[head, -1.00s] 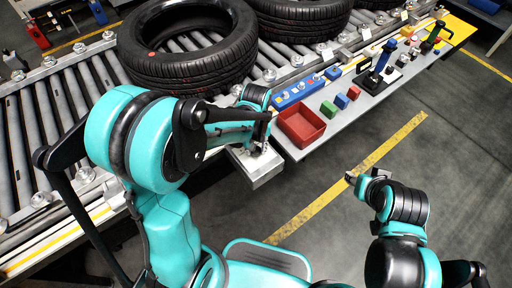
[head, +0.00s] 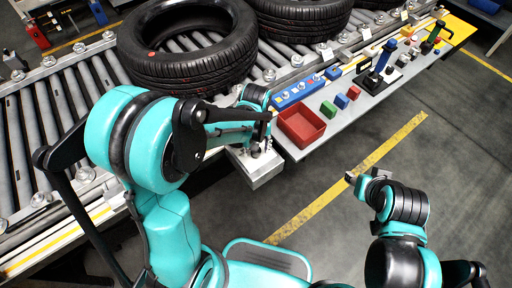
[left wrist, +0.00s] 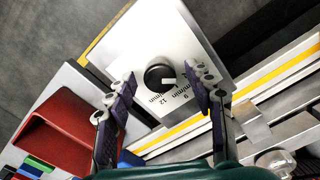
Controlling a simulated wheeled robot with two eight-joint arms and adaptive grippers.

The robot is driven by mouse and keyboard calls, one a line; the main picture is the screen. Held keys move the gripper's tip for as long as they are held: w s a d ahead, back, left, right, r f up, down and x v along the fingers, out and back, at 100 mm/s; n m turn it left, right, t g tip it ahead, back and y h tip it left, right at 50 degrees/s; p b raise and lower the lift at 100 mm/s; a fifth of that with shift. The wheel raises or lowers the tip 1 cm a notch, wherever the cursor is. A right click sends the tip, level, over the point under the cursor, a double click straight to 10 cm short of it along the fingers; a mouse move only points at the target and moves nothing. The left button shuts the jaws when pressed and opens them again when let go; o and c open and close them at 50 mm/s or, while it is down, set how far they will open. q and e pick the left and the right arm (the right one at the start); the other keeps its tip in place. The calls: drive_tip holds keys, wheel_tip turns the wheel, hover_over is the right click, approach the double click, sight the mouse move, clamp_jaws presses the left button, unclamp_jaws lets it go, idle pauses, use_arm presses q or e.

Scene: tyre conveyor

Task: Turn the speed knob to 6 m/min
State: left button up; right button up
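The speed knob (left wrist: 159,77) is round and black with a white pointer mark. It sits on a pale box (left wrist: 150,32) with printed numbers, of which 9, 12 and "m/min" can be read. The mark points to the right in the left wrist view. My left gripper (left wrist: 164,80) is open, with one finger on each side of the knob and visible gaps to it. In the head view the box (head: 262,172) is at the conveyor's near edge under my left gripper, which hides the knob. My right gripper (head: 363,178) hangs over the floor, away from the box; its finger gap is unclear.
A red tray (head: 302,127) stands right beside the box on a grey shelf, with green and red blocks, a blue button strip (head: 298,90) and a blue lever farther along. Tyres (head: 190,45) lie on the rollers behind.

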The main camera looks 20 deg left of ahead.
use_arm(q)
wheel_tip(320, 180, up, 12)
idle(0.6)
idle(0.5)
drive_tip(key=s+a+m+t, duration=0.2)
drive_tip(key=s+t, duration=0.1)
drive_tip(key=s, duration=0.2)
drive_tip(key=s+a+r+m+t, duration=0.1)
drive_tip(key=s+a+m+t, duration=0.1)
drive_tip(key=s+t, duration=0.2)
drive_tip(key=shift+s+a+r+m, duration=0.3)
drive_tip(key=shift+s+m, duration=0.1)
drive_tip(key=shift+s, duration=0.15)
